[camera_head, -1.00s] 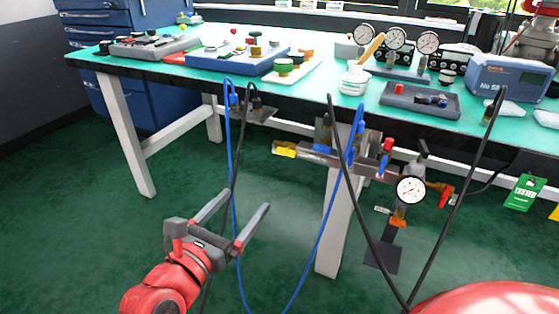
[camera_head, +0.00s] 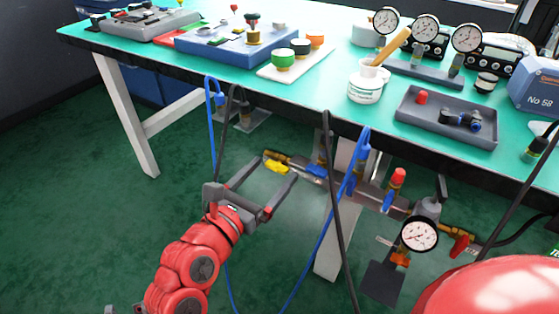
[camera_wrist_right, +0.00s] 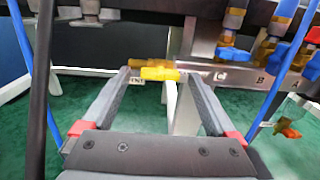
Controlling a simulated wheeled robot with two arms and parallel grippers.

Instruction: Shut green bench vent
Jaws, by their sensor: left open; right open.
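The yellow vent handle (camera_head: 276,167) is at the left end of the manifold (camera_head: 370,193) under the green-topped bench (camera_head: 215,65). In the right wrist view the handle (camera_wrist_right: 160,74) lies roughly level, with a partly hidden "VENT" label at its left. My right gripper (camera_head: 274,170) is open. Its fingertips are on either side of the handle in the picture; the handle appears just beyond them, and I see no contact. It also shows in the right wrist view (camera_wrist_right: 158,78). Only a grey bit of my left gripper (camera_head: 109,309) shows at the bottom left edge.
Blue and black hoses hang left of my right gripper, and another blue hose (camera_head: 345,190) and black hose (camera_head: 333,200) hang right of it. Blue handles (camera_head: 316,171), a gauge (camera_head: 419,235) and a red handle (camera_head: 460,247) sit further right. A white bench leg (camera_head: 328,262) stands below.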

